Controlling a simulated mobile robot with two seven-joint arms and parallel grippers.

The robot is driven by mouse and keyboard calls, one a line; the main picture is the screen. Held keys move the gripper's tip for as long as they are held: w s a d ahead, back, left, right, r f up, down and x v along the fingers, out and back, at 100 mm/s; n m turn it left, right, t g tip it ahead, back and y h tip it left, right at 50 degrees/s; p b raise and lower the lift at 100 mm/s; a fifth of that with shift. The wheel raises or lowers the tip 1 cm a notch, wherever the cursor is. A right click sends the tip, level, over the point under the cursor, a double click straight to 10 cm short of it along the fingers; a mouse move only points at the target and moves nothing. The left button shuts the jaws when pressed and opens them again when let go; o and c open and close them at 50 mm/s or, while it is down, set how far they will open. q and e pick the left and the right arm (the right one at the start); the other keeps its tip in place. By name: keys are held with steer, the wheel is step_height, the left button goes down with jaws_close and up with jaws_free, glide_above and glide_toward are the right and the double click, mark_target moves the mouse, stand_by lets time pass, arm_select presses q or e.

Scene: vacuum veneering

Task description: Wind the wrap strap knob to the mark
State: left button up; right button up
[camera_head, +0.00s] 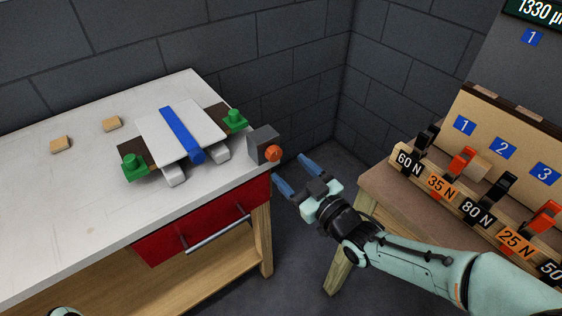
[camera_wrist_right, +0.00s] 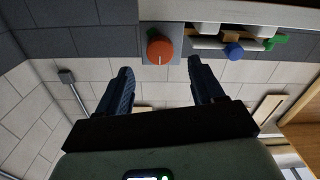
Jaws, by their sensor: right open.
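The orange knob (camera_head: 273,154) sits on the front face of a dark grey block (camera_head: 261,140) at the right end of the workbench. In the right wrist view the knob (camera_wrist_right: 160,49) is round, with a pale line on its face. A blue strap (camera_head: 179,130) runs over a white panel, with a blue round end at the front. My right gripper (camera_head: 297,172) is open and empty, just right of the knob and apart from it. In the wrist view its two dark fingers lie either side below the knob. My left gripper is out of view.
The workbench (camera_head: 60,215) has a red drawer (camera_head: 205,228) with a metal handle. Green clamps (camera_head: 133,166) and small wooden blocks (camera_head: 60,145) are on top. A second table at right carries a rack (camera_head: 480,195) of labelled clamps. Floor space lies between the tables.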

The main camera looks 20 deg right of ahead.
mark_target(276, 156)
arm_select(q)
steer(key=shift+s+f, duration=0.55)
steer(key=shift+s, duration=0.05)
arm_select(e)
steer(key=shift+x, duration=2.35)
steer(key=c, duration=1.1)
steer(key=shift+o, duration=0.2)
